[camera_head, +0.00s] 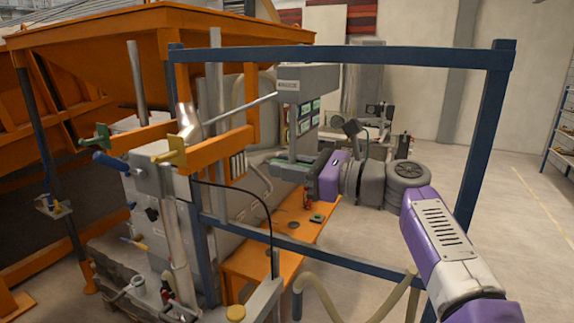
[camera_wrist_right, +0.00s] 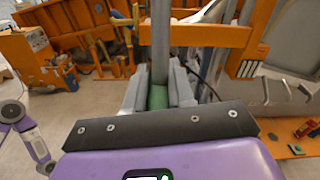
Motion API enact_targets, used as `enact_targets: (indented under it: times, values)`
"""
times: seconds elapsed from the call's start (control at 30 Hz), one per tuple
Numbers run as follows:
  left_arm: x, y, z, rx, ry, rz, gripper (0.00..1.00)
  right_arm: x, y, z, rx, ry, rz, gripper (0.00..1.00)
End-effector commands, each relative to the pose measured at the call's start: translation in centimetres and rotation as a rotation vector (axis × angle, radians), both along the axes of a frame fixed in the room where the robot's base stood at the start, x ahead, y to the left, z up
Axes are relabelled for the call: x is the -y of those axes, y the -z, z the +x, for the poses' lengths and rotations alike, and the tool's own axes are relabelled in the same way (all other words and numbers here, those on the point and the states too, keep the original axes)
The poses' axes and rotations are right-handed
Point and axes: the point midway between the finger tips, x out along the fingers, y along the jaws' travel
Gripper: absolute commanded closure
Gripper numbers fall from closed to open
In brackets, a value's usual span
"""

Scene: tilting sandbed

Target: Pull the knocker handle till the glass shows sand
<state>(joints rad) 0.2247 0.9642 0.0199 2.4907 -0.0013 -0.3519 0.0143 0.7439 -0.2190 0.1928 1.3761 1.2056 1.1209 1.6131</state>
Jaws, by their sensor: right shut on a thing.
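My right gripper (camera_head: 288,169) is at the middle of the head view, in front of the bench. In the right wrist view its two grey fingers (camera_wrist_right: 157,95) are shut on a green handle (camera_wrist_right: 157,98), with an upright grey rod (camera_wrist_right: 160,45) above it. I cannot tell whether any glass shows sand. My left gripper does not show.
A dark blue frame (camera_head: 340,56) crosses the view close to my right arm. The orange hopper (camera_head: 150,22) stands at the left. Green (camera_head: 95,139), blue (camera_head: 110,161) and yellow (camera_head: 170,156) handles stick out there. An orange bench (camera_head: 243,268) lies below. Floor at the right is open.

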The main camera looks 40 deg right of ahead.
Motion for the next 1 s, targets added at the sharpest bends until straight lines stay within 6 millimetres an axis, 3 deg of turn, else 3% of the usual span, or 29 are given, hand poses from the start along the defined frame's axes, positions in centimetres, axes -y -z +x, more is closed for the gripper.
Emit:
enact_targets:
  times: [0.2,0.57,0.6,0.73,1.0]
  values:
    - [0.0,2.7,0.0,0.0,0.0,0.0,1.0,0.0,3.6,0.0,-0.001,-0.003,-0.002,1.0]
    - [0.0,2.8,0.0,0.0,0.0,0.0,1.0,0.0,4.1,0.0,-0.009,-0.002,-0.004,1.0]
    - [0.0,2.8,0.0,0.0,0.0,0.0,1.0,0.0,4.1,0.0,-0.009,-0.003,-0.004,0.71]
    - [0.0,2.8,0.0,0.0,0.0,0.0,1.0,0.0,4.0,0.0,-0.007,-0.003,-0.003,0.52]
    - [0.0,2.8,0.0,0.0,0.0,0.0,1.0,0.0,3.8,0.0,-0.003,-0.001,-0.002,0.52]
